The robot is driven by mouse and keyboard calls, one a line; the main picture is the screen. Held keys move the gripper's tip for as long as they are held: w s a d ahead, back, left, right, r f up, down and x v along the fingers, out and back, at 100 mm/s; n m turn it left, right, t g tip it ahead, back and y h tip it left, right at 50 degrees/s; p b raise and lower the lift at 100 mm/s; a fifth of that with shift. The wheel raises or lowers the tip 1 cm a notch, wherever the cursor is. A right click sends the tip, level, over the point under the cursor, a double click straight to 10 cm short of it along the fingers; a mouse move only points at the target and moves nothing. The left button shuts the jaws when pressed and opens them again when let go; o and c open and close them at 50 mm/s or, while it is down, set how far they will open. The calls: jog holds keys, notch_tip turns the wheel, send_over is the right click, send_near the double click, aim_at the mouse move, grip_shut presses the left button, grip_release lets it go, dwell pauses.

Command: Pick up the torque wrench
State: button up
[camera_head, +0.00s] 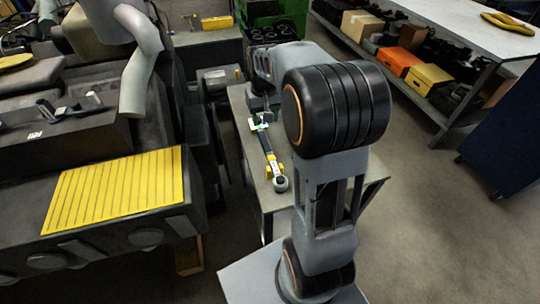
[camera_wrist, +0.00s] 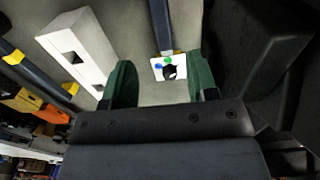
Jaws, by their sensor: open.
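The torque wrench (camera_head: 267,150) lies on the grey bench in the head view. It has a dark shaft, yellow parts and a round head at its near end. My gripper (camera_wrist: 165,73) shows in the wrist view with two green fingers apart and nothing clamped. In the head view my arm reaches over the bench, and my gripper is near the wrench's far end, partly hidden by the arm. In the wrist view a small white plate with coloured dots (camera_wrist: 158,65) shows between the fingers, beside a dark bar. I cannot tell whether either belongs to the wrench.
The grey bench (camera_head: 306,192) stands beside a large dark engine block with a yellow ribbed plate (camera_head: 117,190). A shelf table (camera_head: 475,28) with orange and yellow boxes stands at the right. A green crate (camera_head: 283,12) is at the back.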

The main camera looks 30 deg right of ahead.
aim_at(265, 141)
notch_tip(265, 141, down, 12)
jog(key=shift+a, duration=0.1)
dwell(0.5)
jog(key=shift+c, duration=0.3)
grip_shut()
dwell(0.3)
